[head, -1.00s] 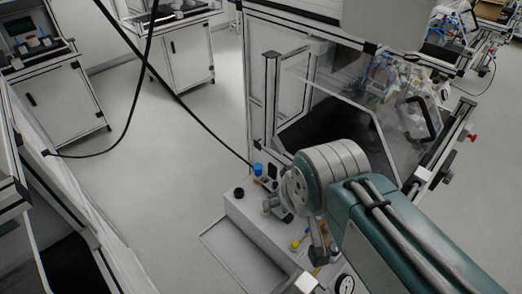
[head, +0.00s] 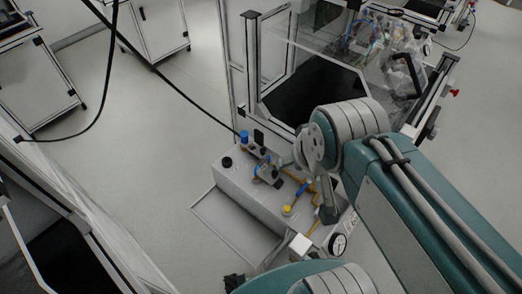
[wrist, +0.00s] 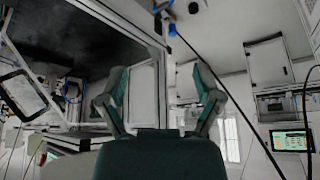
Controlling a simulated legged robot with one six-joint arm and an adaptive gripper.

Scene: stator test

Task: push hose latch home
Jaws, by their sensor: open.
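A fitting with a blue cap (head: 244,136) stands at the far corner of the grey panel box (head: 232,181) in the head view. A black hose runs to it from the upper left. A small black part (head: 259,137) is beside it. I cannot tell which part is the latch, or whether it is home. Blue parts also show at the top of the wrist view (wrist: 171,29), beyond my fingers. My gripper (wrist: 160,82) is open, with two teal fingers spread and nothing seen between them. In the head view my arm is right of the fitting, and I cannot clearly make out the fingers.
A yellow knob (head: 287,210), a white block (head: 300,243) and a round gauge (head: 338,243) are on the panel. A framed cabinet with a clear guard (head: 330,48) stands behind. The black hose (head: 175,85) crosses the open floor at left.

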